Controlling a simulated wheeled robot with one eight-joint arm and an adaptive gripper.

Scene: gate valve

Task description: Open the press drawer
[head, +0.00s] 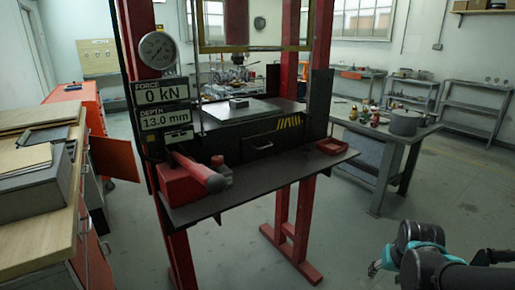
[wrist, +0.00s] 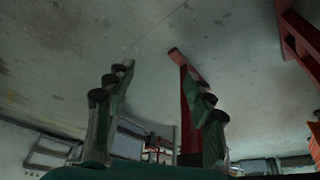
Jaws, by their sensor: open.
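The press (head: 296,75) is a red upright frame with a dark bed in the head view. The press drawer (head: 240,146) is a dark front under the bed, with a black handle (head: 262,148) at its middle and yellow stripes above right. The drawer front looks flush with the bed, so it appears shut. My gripper (wrist: 160,82) is open in the wrist view, with nothing between its fingers. Behind it show the floor and a red foot (wrist: 188,100), apparently of the press. My arm is at the lower right of the head view, well away from the drawer.
A dark shelf (head: 285,178) juts out below the drawer, carrying a red pump (head: 185,185) at left and a red tray (head: 332,146) at right. A wooden bench (head: 35,240) stands at left, a grey table (head: 385,135) at right. Floor (head: 235,250) in front is clear.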

